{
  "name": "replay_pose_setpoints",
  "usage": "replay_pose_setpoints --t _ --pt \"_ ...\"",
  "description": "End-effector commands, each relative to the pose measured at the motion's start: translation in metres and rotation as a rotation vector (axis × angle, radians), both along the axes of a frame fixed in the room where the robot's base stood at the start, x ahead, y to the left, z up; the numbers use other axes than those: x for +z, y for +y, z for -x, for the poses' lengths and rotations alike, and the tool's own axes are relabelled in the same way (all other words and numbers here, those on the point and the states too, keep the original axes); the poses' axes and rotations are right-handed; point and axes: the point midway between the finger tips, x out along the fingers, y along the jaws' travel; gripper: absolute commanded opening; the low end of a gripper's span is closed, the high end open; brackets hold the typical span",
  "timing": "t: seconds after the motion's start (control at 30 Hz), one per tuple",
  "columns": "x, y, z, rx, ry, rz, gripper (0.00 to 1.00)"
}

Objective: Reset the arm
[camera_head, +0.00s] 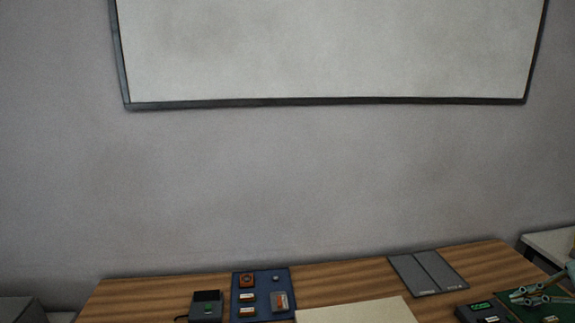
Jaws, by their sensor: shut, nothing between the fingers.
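My gripper (520,295) shows at the lower right edge, small and partly cut off by the frame. Its grey fingers point left and are shut with nothing between them. It is over or near a dark green board (533,312) on the wooden table (345,284). Most of my arm is out of view, and the gap between gripper and board cannot be told.
A blue mat (262,310) holds several small parts. A dark device (206,308) stands left of it. A cream sheet (360,312), a grey two-part panel (427,273) and a device with a green display (481,310) lie to the right. A framed board (330,50) hangs behind.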

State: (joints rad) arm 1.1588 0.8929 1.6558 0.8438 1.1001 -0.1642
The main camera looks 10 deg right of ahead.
Motion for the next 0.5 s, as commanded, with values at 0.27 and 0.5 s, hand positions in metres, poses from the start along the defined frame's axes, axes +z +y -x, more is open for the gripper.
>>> replay_pose_setpoints --t 0.27,0.5 --pt "0.043 0.043 -0.024 0.09 0.012 0.048 0.0" --pt "0.082 0.089 -0.042 0.179 0.023 0.096 0.0"
